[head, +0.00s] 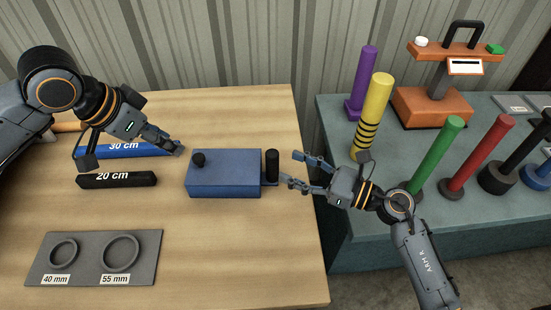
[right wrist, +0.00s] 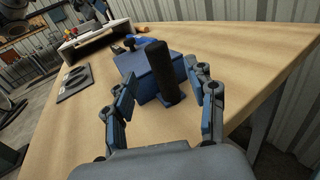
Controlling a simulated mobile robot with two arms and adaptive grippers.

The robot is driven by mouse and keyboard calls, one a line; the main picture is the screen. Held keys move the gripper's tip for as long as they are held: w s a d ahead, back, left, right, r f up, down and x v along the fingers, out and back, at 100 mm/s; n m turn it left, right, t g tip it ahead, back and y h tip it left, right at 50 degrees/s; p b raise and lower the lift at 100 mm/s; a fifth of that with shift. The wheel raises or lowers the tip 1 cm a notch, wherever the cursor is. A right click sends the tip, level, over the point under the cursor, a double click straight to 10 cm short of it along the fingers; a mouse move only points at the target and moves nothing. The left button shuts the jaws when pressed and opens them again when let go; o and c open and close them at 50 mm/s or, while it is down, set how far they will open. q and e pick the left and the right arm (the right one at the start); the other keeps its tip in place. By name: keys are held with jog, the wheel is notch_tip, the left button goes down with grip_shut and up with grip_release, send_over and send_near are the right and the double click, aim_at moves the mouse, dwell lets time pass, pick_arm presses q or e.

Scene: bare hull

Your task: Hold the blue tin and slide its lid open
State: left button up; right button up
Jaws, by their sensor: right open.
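The blue tin (head: 222,178) lies on the wooden table, with a small black knob (head: 198,159) on top near its left end. An upright black handle (head: 272,163) stands at its right end; it also shows in the right wrist view (right wrist: 163,72). My right gripper (head: 291,167) is open just right of the handle, its fingers pointing left at it. In the right wrist view the handle stands ahead, between the lines of the two fingers, and no grip shows. My left gripper (head: 180,151) is close to the tin's back left corner, apart from the knob; its finger opening is unclear.
A blue 30 cm bar (head: 124,150) and a black 20 cm bar (head: 116,180) lie left of the tin. A grey plate with two rings (head: 150,245) lies at front left. A teal table (head: 360,240) with coloured posts stands right, across a gap.

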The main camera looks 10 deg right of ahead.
aim_at(278, 162)
jog(key=shift+x, duration=3.05)
